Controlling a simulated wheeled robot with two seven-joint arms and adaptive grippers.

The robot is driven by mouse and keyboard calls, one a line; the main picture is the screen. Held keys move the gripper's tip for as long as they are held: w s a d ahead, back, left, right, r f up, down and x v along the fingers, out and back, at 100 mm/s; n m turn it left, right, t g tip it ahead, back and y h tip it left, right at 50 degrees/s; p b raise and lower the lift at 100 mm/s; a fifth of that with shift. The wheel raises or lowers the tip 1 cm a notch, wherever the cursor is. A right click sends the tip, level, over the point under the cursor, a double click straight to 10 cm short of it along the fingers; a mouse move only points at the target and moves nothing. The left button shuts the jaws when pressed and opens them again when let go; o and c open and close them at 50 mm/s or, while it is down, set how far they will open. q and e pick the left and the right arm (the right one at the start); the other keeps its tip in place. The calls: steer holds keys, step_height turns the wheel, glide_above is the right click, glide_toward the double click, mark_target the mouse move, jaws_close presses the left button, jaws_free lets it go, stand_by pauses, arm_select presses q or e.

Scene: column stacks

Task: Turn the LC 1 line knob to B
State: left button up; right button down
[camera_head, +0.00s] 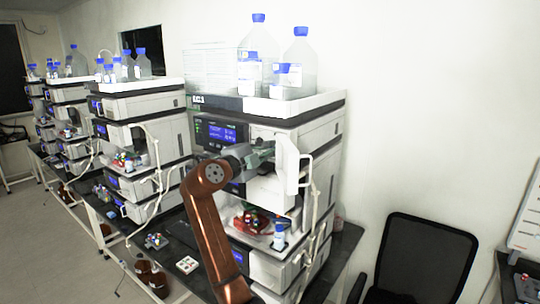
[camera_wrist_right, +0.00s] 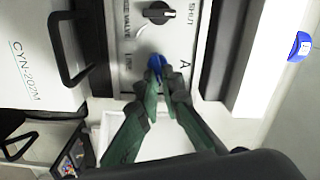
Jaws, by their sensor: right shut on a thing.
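The LC 1 stack (camera_head: 215,103) is the nearest column, its label at the top left of its front. My right gripper (camera_head: 264,152) reaches to the upper front of this stack. In the right wrist view my right gripper (camera_wrist_right: 158,76) is shut on the blue line knob (camera_wrist_right: 156,62). The knob sits on a pale panel (camera_wrist_right: 140,45) between the word LINE and a letter A. No letter B shows, and the fingers partly hide the knob, so I cannot tell its pointing. My left gripper is not in view.
A black purge valve knob (camera_wrist_right: 157,12) sits beside the line knob, near the word SHUT. An open white door (camera_head: 290,165) stands right of my gripper. Blue-capped bottles (camera_head: 300,62) stand on top. A black chair (camera_head: 425,258) is at the right.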

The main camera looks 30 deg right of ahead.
steer(key=shift+f+m+b, duration=0.25)
steer(key=shift+m+b, duration=0.6)
steer(key=shift+m, duration=0.75)
steer(key=c, duration=2.4)
jaws_free()
steer(key=v, duration=1.2)
steer(key=shift+s, duration=0.1)
